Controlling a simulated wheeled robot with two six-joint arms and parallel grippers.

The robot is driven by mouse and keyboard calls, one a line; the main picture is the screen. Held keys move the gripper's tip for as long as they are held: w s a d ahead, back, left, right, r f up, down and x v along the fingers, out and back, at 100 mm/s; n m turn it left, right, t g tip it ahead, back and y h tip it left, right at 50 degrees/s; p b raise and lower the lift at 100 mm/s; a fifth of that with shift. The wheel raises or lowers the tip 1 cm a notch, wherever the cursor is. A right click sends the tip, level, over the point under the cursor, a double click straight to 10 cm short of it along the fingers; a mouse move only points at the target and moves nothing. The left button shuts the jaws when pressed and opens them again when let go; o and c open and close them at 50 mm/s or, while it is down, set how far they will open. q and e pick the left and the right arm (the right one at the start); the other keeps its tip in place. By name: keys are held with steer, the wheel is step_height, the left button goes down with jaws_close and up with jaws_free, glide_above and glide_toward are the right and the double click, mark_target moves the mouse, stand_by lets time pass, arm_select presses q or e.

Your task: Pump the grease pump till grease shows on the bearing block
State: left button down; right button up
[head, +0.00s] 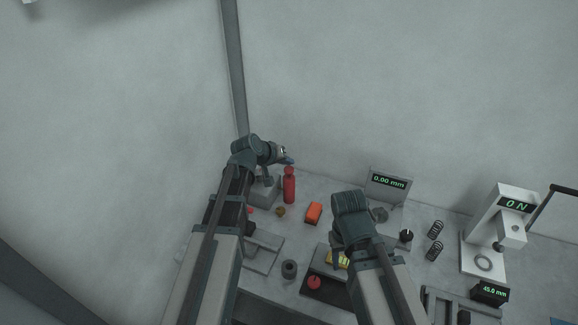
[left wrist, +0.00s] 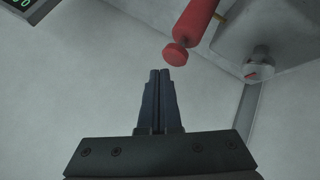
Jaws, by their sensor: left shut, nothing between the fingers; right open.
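The grease pump looks like an upright red cylinder (head: 289,188) with a narrower neck and a red cap, near the back wall. In the left wrist view its red cap (left wrist: 176,54) is just beyond my fingertips. A grey block (head: 264,192), likely the bearing block, stands beside it, partly hidden by my left arm. In the wrist view the block (left wrist: 280,28) carries a round gauge-like part, and a thin brass-coloured piece joins it to the pump. My left gripper (left wrist: 160,73) is shut, empty and apart from the cap. My right gripper (head: 338,258) is open, its fingers mostly hidden.
An orange block (head: 313,212) and a small brown piece (head: 280,211) lie near the pump. A display (head: 388,184) reading 0.00 mm, springs (head: 435,230) and a white press (head: 484,255) stand to the right. A dark tray (head: 324,289) lies in front.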

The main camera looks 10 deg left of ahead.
mark_target(287, 170)
arm_select(q)
step_height(287, 170, up, 5)
steer(key=p, duration=0.5)
arm_select(e)
step_height(287, 170, up, 5)
stand_by(0.7)
